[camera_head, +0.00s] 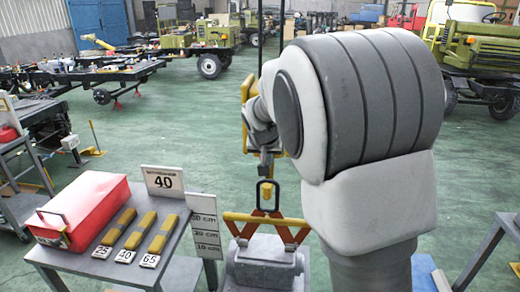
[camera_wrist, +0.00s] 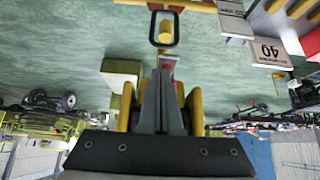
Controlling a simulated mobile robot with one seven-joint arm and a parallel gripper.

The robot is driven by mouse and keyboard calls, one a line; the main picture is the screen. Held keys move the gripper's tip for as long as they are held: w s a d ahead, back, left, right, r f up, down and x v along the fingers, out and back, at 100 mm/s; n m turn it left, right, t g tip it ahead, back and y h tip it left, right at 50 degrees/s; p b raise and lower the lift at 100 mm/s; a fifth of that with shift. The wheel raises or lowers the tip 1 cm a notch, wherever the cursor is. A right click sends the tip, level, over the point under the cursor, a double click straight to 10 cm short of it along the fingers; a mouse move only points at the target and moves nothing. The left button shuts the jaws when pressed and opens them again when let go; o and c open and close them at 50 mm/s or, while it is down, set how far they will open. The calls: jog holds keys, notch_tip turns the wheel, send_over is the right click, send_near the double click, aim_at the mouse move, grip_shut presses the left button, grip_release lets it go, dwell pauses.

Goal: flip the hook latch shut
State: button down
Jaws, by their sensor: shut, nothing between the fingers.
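A dark upright ring (camera_head: 265,192) stands on top of orange and yellow lifting tongs (camera_head: 290,236), with a yellow hook end inside it. The ring (camera_wrist: 151,31) and hook end (camera_wrist: 165,24) also show at the top of the wrist view. A small red piece (camera_wrist: 167,60), perhaps the latch, sits between the hook end and my fingertips; I cannot tell whether it is flipped shut. My gripper (camera_wrist: 165,78) is shut and empty, close to the red piece; contact is unclear. In the head view my gripper (camera_head: 266,160) is just above the ring.
A grey block (camera_head: 262,268) is under the tongs. Yellow parts (camera_head: 247,88) and a dark cable are partly hidden behind my arm.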

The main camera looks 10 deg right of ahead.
jog(key=shift+x, duration=1.05)
jog(key=shift+f+b, duration=0.2)
jog(key=shift+b, duration=0.15)
